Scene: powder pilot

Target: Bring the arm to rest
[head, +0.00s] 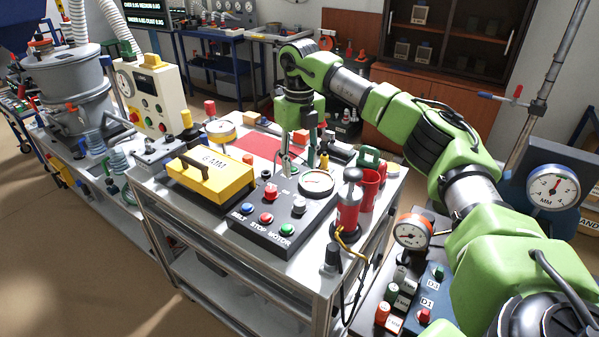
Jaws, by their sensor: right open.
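My right arm comes in from the right edge, bends over the steel cart and points down. My right gripper (287,168) hangs at its end over the middle of the cart top (145,188), just behind the black control box (262,236). Its fingers are thin and small in the picture, and nothing shows between them. It is open. Whether the fingertips touch anything below cannot be told. My left gripper is not in view.
Around my right gripper stand a yellow box (211,180), a round gauge (317,183), a red-and-grey cylinder (349,203) and red cups (370,186). A dial on a post (552,187) and another button panel (415,295) are near my arm. Open floor lies at lower left.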

